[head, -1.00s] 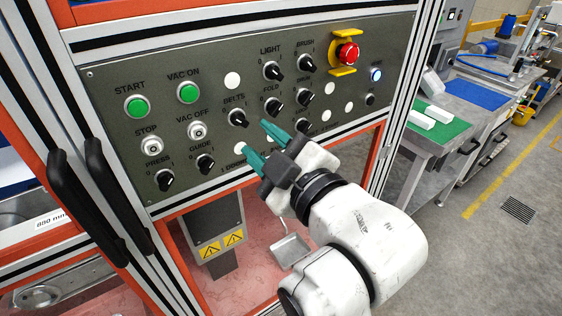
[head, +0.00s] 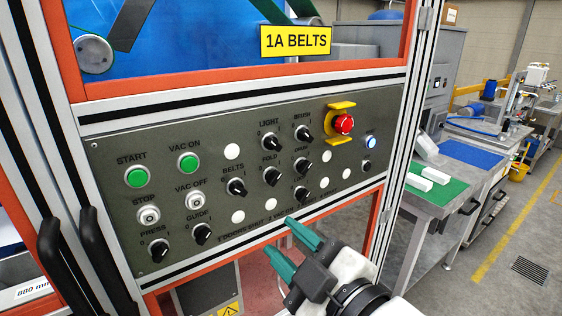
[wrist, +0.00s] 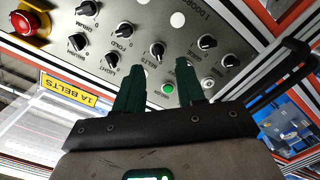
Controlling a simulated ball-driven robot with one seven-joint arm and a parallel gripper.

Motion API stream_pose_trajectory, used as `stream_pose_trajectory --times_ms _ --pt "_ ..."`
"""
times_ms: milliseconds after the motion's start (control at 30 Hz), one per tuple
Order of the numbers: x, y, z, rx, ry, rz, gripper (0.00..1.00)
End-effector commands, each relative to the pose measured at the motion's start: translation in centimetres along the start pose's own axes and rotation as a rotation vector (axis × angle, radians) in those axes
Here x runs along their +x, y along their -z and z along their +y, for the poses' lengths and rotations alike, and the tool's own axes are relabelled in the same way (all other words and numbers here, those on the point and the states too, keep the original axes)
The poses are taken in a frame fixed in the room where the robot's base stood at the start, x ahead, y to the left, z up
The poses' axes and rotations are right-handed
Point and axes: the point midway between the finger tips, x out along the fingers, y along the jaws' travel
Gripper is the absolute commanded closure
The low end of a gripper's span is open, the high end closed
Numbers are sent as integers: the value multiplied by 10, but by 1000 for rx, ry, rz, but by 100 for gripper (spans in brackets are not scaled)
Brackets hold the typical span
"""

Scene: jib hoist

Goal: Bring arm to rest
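My gripper (head: 279,235) shows at the lower middle of the head view, with two green fingers apart and nothing between them. Its tips appear in front of the lower edge of the grey control panel (head: 215,160), below the FOLD and LOCK knobs. The gap from the tips to the panel is hard to judge. My white arm runs out of the bottom of the head view. In the wrist view, the open fingers (wrist: 157,66) point toward the panel (wrist: 215,18), with the BELTS knob and a green button showing near and between them.
The panel carries several black knobs, green START (head: 138,177) and VAC ON buttons, and a red emergency stop (head: 344,123) in a yellow guard. Black door handles (head: 68,255) stick out at left. A bench with a green mat (head: 435,190) stands at right, beside open floor (head: 500,240).

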Motion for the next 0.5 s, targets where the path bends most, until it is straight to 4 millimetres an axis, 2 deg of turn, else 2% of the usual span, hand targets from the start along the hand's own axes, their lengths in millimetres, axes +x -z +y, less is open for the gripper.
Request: stream_pose_trajectory --times_ms 167,200,267,300,400,500 --pt "-21 -92 -33 179 76 -252 61" --pt "-30 -117 -42 234 93 -324 61" --pt "-48 -152 -59 316 116 -435 61" --pt "-61 -174 -69 371 126 -510 61" --pt "-100 -225 -97 506 145 -695 61" --pt "-146 -268 -126 640 151 -884 61"
